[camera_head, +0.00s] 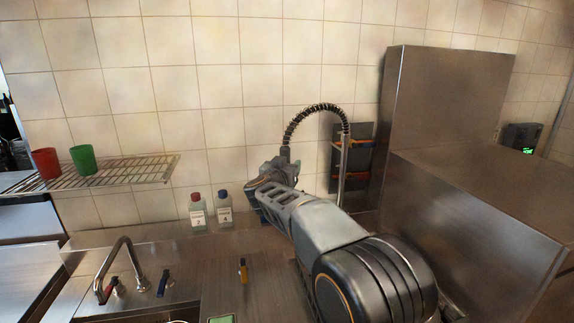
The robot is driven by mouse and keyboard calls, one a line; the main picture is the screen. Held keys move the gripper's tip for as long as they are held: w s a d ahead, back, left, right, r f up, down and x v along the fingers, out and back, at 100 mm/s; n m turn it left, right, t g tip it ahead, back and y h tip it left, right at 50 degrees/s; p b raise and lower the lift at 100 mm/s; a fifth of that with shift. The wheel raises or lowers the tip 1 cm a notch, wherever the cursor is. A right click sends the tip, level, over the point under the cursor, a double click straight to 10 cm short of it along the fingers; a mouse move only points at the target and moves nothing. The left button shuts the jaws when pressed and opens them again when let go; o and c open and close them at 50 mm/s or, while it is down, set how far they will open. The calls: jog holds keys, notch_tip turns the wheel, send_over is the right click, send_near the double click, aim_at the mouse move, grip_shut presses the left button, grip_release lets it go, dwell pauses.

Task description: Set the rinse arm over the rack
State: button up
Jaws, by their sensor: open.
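The rinse arm (318,107) is a black coiled spring hose that arches from an upright metal post (343,170) over to the left. Its hanging end (285,153) comes down right at my gripper (268,172), which reaches in from the lower right. My gripper is open. My own wrist hides its fingers, so I cannot tell whether they touch the hose end. A wire rack shelf (150,170) is on the wall at the left, well apart from the hose. I cannot tell whether another rack stands behind my arm.
A red cup (45,163) and a green cup (84,160) stand on the wire shelf. Two bottles, one red-capped (197,212) and one blue-capped (225,210), stand against the wall. A sink faucet (125,260) is at lower left. A large steel machine (470,190) blocks the right.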

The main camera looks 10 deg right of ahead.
dwell(0.3)
grip_shut()
dwell(0.4)
